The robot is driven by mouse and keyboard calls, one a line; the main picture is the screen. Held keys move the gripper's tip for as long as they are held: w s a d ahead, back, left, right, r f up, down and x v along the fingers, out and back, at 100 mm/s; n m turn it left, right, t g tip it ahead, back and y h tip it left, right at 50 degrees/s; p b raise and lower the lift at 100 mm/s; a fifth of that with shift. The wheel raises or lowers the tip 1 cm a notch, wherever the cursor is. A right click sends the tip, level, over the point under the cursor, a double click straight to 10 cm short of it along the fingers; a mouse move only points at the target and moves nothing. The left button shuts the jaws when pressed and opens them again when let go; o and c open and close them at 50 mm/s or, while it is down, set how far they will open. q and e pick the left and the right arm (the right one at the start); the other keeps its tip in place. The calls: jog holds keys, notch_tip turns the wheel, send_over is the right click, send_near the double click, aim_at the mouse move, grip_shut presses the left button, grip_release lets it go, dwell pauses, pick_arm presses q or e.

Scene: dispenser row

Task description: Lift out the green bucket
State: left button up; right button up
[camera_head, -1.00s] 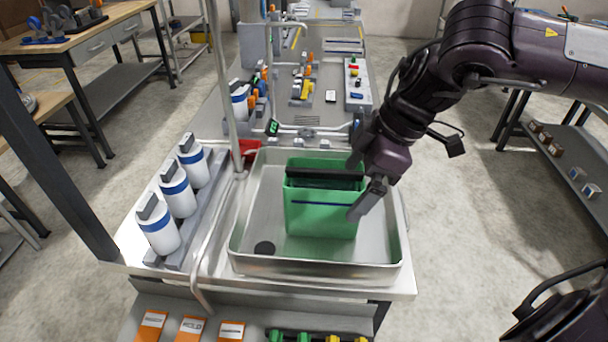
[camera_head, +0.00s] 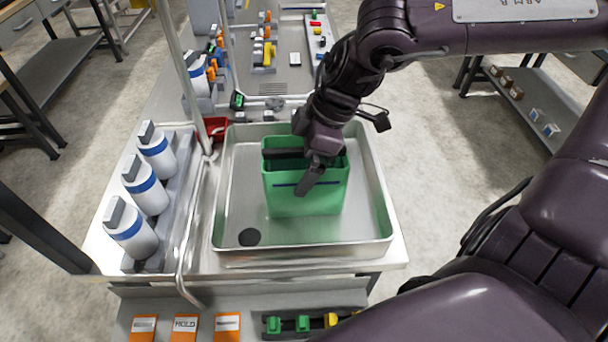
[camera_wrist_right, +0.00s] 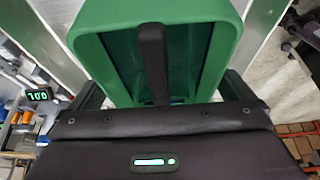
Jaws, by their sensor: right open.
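The green bucket (camera_head: 305,202) stands upright in the metal basin (camera_head: 232,215). A dark handle bar (camera_head: 283,153) crosses its open top. My right gripper (camera_head: 303,155) is over the bucket's top, its near finger in front of the bucket's front wall. In the right wrist view the bucket (camera_wrist_right: 90,20) fills the upper middle. The handle bar (camera_wrist_right: 153,60) runs between the two spread fingers of the gripper (camera_wrist_right: 165,92), apart from both. The gripper is open and hides part of the bucket's rim in the head view. My left gripper is not in view.
White bottles with blue bands (camera_head: 144,185) stand in a row left of the basin. A bent metal pipe (camera_head: 190,225) rises between them and the basin. A dark round drain (camera_head: 250,237) lies front left in the basin. A red container (camera_head: 216,127) sits behind.

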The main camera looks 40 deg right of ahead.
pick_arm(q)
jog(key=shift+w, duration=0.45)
pick_arm(e)
jog(key=shift+a+f, duration=0.2)
jog(key=shift+f, duration=0.2)
pick_arm(q)
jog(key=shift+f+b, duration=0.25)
jog(key=shift+b, duration=0.05)
pick_arm(e)
jog(key=shift+f, duration=0.25)
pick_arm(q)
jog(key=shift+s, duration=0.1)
pick_arm(e)
jog(key=c, duration=1.8)
jog(key=shift+w+r, duration=0.1)
jog(key=shift+w, duration=0.05)
jog(key=shift+c, duration=0.6)
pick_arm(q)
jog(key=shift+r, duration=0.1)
pick_arm(e)
jog(key=shift+r, duration=0.1)
